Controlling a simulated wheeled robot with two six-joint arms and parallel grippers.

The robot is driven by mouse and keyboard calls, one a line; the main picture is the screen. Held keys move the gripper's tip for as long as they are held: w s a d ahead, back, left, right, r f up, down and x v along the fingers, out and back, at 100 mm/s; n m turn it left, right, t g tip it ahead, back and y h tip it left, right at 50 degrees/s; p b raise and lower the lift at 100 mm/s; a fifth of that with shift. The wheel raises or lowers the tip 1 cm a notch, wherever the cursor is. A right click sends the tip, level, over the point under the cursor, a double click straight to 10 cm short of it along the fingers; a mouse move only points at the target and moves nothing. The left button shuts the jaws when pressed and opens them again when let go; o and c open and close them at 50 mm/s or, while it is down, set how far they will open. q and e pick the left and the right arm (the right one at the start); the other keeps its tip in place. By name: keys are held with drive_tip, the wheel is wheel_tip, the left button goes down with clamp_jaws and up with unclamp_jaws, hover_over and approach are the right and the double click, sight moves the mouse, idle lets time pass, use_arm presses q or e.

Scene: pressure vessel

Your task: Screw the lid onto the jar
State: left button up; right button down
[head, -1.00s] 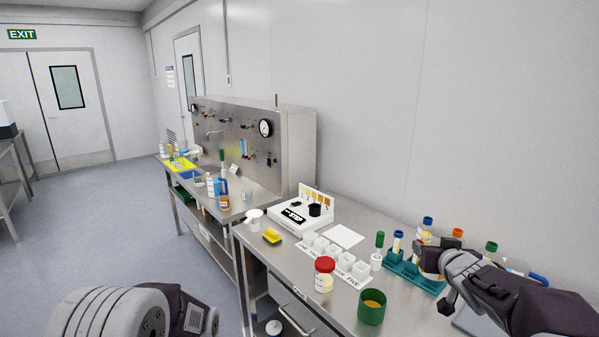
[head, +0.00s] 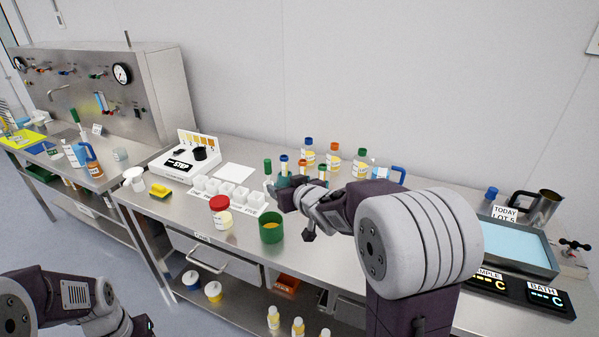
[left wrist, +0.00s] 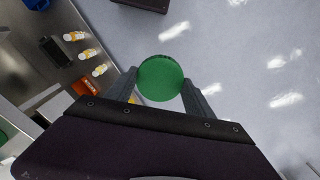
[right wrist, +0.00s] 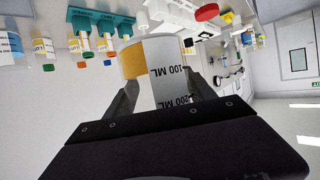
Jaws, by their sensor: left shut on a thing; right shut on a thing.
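My left gripper (left wrist: 160,82) is shut on a round green lid (left wrist: 160,76), which faces the left wrist camera with the floor beyond it. In the head view the left arm is low at the left and I cannot make out the lid. My right gripper (right wrist: 160,80) is shut on a jar (right wrist: 150,62) with a white and orange-yellow side and black "100 ML" and "200 ML" marks. In the head view the right hand is over the bench near the teal tube rack, and the jar is not clearly visible. Lid and jar are apart.
A green cup (head: 271,229) and a red-capped jar (head: 221,212) stand near the bench's front edge. White cups (head: 225,190), capped bottles (head: 333,157) and a blue bath (head: 505,244) are also on the bench. A shelf with small bottles (head: 298,327) is below.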

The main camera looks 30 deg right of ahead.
drive_tip(key=a+f+n+g+y, duration=0.1)
drive_tip(key=a+f+n+y, duration=0.2)
drive_tip(key=a+f, duration=0.4)
drive_tip(key=s+a+f+n+y, duration=0.1)
drive_tip(key=a+f+n+y, duration=0.2)
drive_tip(key=a, duration=1.1)
wheel_tip(320, 180, down, 4)
drive_tip(key=shift+s+r+g+y, duration=0.1)
drive_tip(key=shift+s+g+y, duration=0.2)
drive_tip(key=shift+g, duration=0.1)
